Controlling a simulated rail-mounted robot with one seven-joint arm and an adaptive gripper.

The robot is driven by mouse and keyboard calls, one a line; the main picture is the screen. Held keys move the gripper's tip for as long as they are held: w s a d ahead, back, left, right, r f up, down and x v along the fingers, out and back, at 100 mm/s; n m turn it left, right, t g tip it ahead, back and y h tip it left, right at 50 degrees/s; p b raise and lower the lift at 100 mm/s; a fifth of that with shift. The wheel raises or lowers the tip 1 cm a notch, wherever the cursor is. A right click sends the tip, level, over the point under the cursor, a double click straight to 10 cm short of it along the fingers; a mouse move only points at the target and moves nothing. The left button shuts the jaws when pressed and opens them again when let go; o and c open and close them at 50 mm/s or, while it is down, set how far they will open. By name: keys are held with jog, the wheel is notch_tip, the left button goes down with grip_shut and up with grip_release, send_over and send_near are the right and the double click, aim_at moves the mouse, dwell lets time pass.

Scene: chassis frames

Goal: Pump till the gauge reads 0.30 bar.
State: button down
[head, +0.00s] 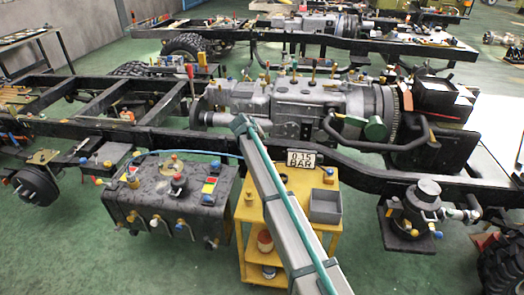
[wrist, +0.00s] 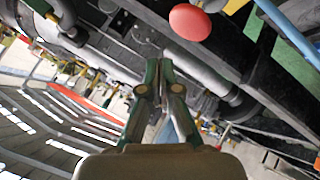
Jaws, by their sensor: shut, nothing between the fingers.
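The gauge display (head: 301,159) is a small white plate above the yellow cart, and it appears to read 0.15 BAR. My gripper (wrist: 160,70) is shut and empty in the wrist view, its two green-and-grey fingers together. A red rounded knob (wrist: 190,19) shows beyond the fingertips and to their right, apart from them. In the head view my arm rises from the bottom toward the chassis, and I cannot make out the fingers there. A lever with a red top (head: 190,72) stands by the gearbox; I cannot tell whether it is the pump handle or the same knob.
A dark tank (head: 125,200) with several coloured valves and fittings hangs left of my arm. A yellow cart (head: 250,215) with a grey bin (head: 325,206) stands under the gauge. The black chassis rail (head: 360,172) crosses the scene. Green floor is open at lower left.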

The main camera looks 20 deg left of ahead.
jog(key=shift+f+b, duration=0.6)
jog(key=shift+f, duration=0.75)
dwell(0.4)
jog(key=shift+f+b, duration=0.4)
jog(key=shift+f, duration=0.05)
jog(key=shift+f+b, duration=0.65)
jog(key=shift+f, duration=0.6)
dwell(1.2)
jog(key=shift+r, duration=0.2)
jog(key=shift+r+p, duration=0.3)
jog(key=shift+r, duration=1.2)
jog(key=shift+r, duration=0.1)
jog(key=shift+r+p, duration=0.75)
jog(key=shift+r, duration=1.65)
